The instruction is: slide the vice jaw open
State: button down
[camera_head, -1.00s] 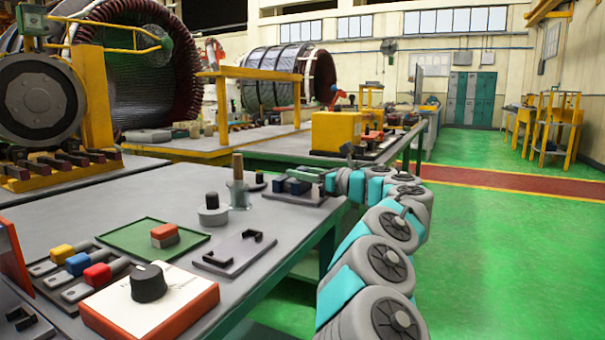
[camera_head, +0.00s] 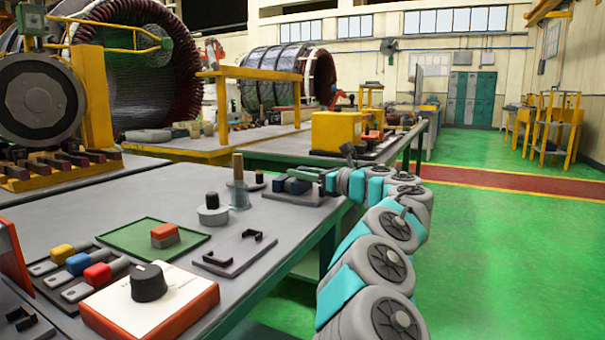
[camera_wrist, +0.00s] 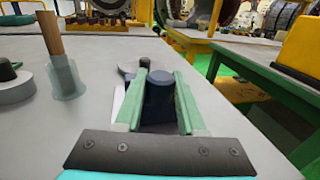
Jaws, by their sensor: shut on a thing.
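The vice is a grey base plate (camera_head: 312,199) with small dark blue blocks on it, near the right edge of the bench in the head view. My gripper (camera_head: 298,174) reaches in from the right at the vice, with its pale green fingers low over the blocks. In the wrist view, my gripper (camera_wrist: 158,78) has its two green fingers on either side of a dark blue block (camera_wrist: 158,102), the vice jaw, and is shut on it. The fingers and palm hide much of the vice there. The gap between the blocks is hard to judge.
A wooden rod in a clear cup (camera_head: 239,190) and a grey spool (camera_head: 212,212) stand left of the vice. A grey plate with black hooks (camera_head: 228,262), a green tray (camera_head: 130,245) and a knob box (camera_head: 150,300) lie nearer. Open green floor is on the right.

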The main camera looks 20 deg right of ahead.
dwell(0.4)
jog(key=shift+s+d+b, duration=0.7)
jog(key=shift+s+d, duration=0.2)
jog(key=shift+s, duration=0.15)
jog(key=c, duration=0.5)
grip_release()
jog(key=shift+s, duration=0.1)
jog(key=v, duration=0.8)
jog(key=shift+b, duration=0.35)
jog(key=shift+r, duration=0.1)
